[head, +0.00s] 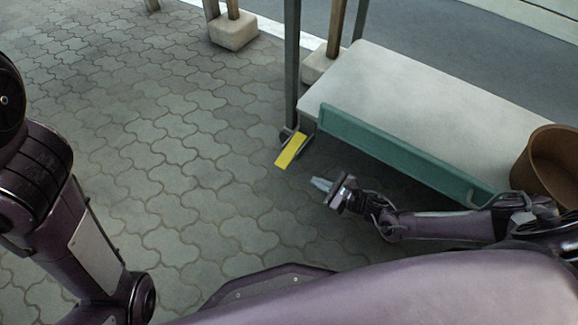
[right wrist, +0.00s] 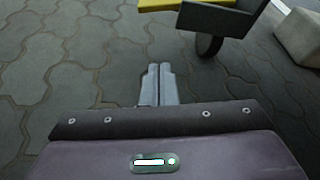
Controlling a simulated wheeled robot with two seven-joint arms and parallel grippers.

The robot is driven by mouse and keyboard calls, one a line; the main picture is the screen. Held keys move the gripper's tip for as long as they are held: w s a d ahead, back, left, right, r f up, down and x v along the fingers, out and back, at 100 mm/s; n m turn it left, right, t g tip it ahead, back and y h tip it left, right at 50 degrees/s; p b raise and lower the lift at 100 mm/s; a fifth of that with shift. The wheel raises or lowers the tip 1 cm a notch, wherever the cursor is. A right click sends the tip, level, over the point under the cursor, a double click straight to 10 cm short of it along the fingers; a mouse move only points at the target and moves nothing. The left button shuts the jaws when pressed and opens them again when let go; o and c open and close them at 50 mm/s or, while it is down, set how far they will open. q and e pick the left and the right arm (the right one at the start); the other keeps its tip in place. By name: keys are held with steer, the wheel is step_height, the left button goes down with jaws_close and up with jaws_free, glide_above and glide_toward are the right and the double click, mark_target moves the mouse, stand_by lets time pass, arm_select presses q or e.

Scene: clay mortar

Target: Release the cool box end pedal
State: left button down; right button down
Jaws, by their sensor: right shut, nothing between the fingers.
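The cool box (head: 440,95) is a long pale box with a green front panel, at the right in the head view. The yellow end pedal (head: 290,150) sticks out low at its left end, on a dark bracket. In the right wrist view the pedal (right wrist: 172,4) shows only partly, at the top edge. My right gripper (head: 320,184) is shut and empty, in front of the box, to the right of and nearer than the pedal, apart from it. Its closed fingers (right wrist: 158,85) point toward the pedal side in the right wrist view. My left gripper is not in view.
A brown round pot (head: 548,165) stands at the right by the box. A dark post (head: 292,65) rises just behind the pedal. Posts on pale concrete blocks (head: 233,31) stand at the back. The paved floor (head: 150,150) left of the pedal is clear.

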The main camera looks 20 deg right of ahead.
mark_target(291, 150)
steer(key=b+x, duration=0.2)
steer(key=x, duration=0.1)
steer(key=b+x, duration=0.2)
steer(key=x, duration=0.1)
steer(key=b+x, duration=0.2)
steer(key=x, duration=0.1)
steer(key=shift+w+a+f, duration=0.1)
steer(key=shift+w+f, duration=0.05)
steer(key=shift+f, duration=0.25)
steer(key=r, duration=0.3)
steer(key=shift+a+b, duration=0.3)
steer(key=shift+a, duration=0.05)
steer(key=shift+a+r, duration=0.15)
steer(key=shift+r, duration=0.55)
